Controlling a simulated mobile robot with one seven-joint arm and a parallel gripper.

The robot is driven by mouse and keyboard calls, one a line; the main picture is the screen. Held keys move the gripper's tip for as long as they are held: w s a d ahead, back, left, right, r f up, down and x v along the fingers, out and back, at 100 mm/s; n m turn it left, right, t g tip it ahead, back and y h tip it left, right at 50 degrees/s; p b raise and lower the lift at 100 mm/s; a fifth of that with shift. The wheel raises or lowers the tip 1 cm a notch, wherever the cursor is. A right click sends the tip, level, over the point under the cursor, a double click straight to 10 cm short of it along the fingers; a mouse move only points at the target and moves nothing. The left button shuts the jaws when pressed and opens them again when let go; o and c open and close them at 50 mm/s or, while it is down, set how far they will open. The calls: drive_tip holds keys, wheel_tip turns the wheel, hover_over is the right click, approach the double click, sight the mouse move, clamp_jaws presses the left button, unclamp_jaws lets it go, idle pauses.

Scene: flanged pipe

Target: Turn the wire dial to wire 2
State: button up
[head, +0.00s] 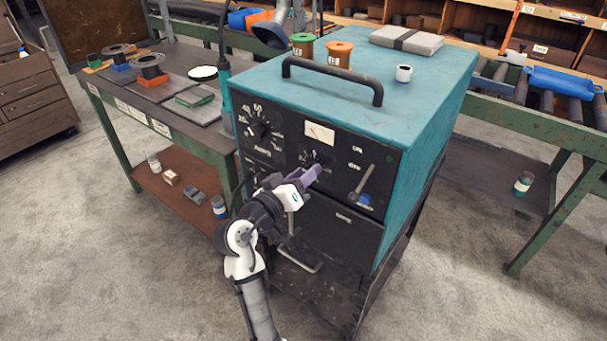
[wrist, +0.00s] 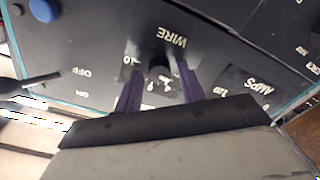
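The wire dial (wrist: 160,68) is a dark knob on the black front panel of the teal machine (head: 425,130). In the wrist view it appears upside down, with the label WIRE beside it and small white numbers around it. My gripper (wrist: 160,85) has its two purple fingers on either side of the knob, with gaps seen between fingers and knob. In the head view my gripper (head: 316,172) is at the panel below the meter and hides much of the dial. Which number the dial points at cannot be read.
The amps dial (head: 258,130) is left of my gripper. The ON/OFF lever (head: 362,180) and a blue button (head: 365,200) are to the right. A green bench stands left.

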drive_tip(key=shift+o, duration=0.4)
drive_tip(key=b+v, duration=0.3)
drive_tip(key=v, duration=1)
drive_tip(key=shift+s+a+b, duration=0.25)
drive_tip(key=shift+s+b, duration=0.1)
drive_tip(key=shift+b, duration=0.05)
